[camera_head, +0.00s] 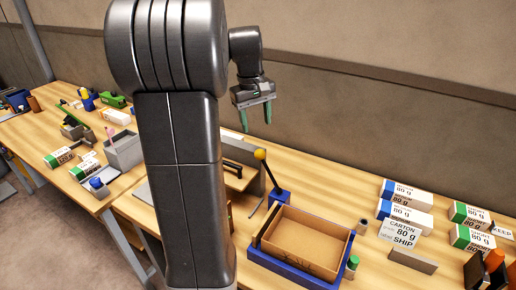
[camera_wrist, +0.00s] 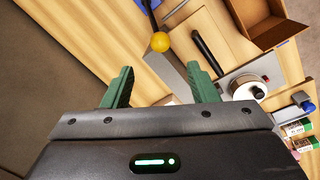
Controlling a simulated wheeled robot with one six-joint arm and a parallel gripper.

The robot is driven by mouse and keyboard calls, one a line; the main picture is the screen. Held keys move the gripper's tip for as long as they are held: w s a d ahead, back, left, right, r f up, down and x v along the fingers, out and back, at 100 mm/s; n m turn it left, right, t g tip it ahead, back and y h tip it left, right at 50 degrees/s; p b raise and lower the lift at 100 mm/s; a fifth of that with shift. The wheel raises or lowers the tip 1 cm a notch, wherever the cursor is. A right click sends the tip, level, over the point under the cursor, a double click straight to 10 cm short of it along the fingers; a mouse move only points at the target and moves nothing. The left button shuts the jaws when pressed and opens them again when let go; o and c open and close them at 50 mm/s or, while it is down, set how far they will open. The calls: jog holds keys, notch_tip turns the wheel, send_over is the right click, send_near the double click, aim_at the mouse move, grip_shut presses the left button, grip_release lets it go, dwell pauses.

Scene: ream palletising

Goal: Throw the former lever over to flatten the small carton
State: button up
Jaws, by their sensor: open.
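The lever has a yellow ball knob (camera_head: 260,155) on a dark rod that rises from a blue block (camera_head: 280,198), leaning left. Beside it an open brown carton (camera_head: 305,238) sits upright in a blue former (camera_head: 278,264). My gripper (camera_head: 256,126) is open and empty, with its green fingers pointing down above the knob. In the wrist view the knob (camera_wrist: 160,42) shows beyond the gap between the fingertips (camera_wrist: 159,70), apart from them.
Several ream packs (camera_head: 406,192) and a sign card (camera_head: 402,232) stand on the table right of the former. A grey upright panel (camera_head: 246,162) stands behind the lever. A grey bin (camera_head: 123,150) and small items are at left. My arm hides the table's middle.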

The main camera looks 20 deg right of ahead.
aim_at(260, 150)
jog(key=f, duration=0.7)
jog(key=d+f+p, duration=0.1)
jog(key=f, duration=0.3)
jog(key=shift+w+f, duration=0.1)
jog(key=shift+w, duration=0.05)
jog(key=shift+d, duration=0.1)
grip_shut()
